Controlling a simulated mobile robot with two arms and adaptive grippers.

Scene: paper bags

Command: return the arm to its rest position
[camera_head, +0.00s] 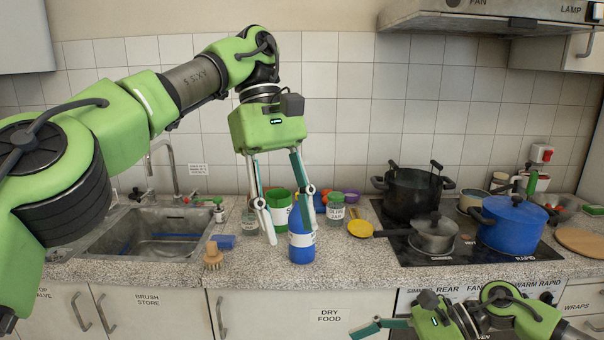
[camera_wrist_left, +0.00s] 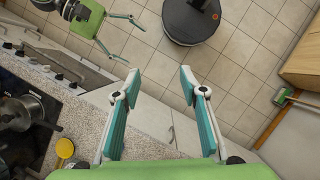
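My left arm comes in from the left in the head view and bends down. Its green-bodied left gripper (camera_head: 287,228) hangs in front of the counter items, its fingers spread apart. In the left wrist view the left gripper (camera_wrist_left: 160,78) is open, with only floor and cabinet fronts between its fingers. In the head view its fingers overlap a blue bottle (camera_head: 302,247), but they do not hold it. My right gripper (camera_head: 370,328) is low at the bottom right, partly cut off. It also shows in the left wrist view (camera_wrist_left: 128,38), with its fingers spread and empty.
The counter (camera_head: 350,268) holds a sink (camera_head: 150,240), a brush (camera_head: 213,256), a blue sponge (camera_head: 224,241), jars, a yellow lid (camera_head: 360,228), and a hob with a black pot (camera_head: 410,194), a steel pan (camera_head: 434,232) and a blue pot (camera_head: 511,225). The tiled floor (camera_wrist_left: 235,68) is partly open.

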